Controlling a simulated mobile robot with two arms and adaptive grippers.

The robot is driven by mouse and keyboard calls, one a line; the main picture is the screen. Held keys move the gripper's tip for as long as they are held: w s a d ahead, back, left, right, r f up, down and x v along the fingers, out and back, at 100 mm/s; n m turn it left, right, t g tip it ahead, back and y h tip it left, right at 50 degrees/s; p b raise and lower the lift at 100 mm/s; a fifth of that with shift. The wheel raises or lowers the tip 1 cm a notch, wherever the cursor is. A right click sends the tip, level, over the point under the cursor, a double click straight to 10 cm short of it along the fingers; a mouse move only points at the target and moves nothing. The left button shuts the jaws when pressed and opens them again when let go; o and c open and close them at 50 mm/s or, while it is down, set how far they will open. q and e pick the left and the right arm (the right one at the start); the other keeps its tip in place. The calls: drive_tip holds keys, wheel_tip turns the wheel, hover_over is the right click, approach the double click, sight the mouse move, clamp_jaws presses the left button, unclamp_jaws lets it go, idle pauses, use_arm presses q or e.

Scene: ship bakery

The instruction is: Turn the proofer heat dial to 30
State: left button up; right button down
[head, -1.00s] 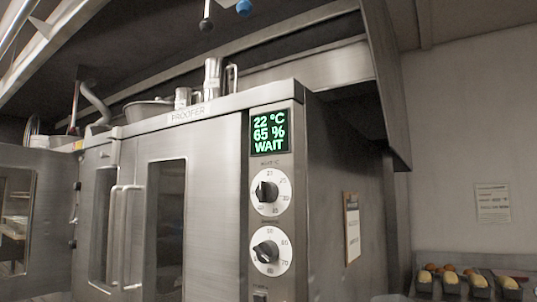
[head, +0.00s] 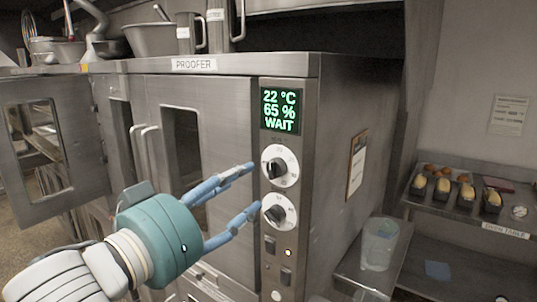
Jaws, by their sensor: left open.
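The steel proofer (head: 225,67) stands in the middle, with a narrow control panel on its right front edge. Its green display (head: 281,110) reads 22 °C, 65 %, WAIT. Below it is the upper white dial with a black knob, the heat dial (head: 286,155). A second similar dial (head: 287,222) sits under it. My left gripper (head: 252,187) is open and empty, its blue fingers spread one above the other just left of the two dials. Whether a fingertip touches the panel I cannot tell. My right gripper is not in view.
Switches (head: 286,276) and a small lit lamp sit below the dials. A clipboard (head: 357,160) hangs on the proofer's side. At right are a clear container (head: 380,244) and a shelf with loaf tins (head: 466,194). An open door (head: 75,120) stands at left. Pots and jugs stand on top.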

sight(270, 169)
use_arm(q)
drive_tip(key=p+x, duration=0.5)
drive_tip(key=x, duration=0.4)
drive_tip(key=shift+w+d, duration=0.1)
drive_tip(key=shift+w, duration=0.05)
drive_tip(key=shift+w+d+f, duration=0.1)
drive_tip(key=shift+w+d, duration=0.2)
drive_tip(key=shift+w, duration=0.2)
drive_tip(key=c, duration=1.2)
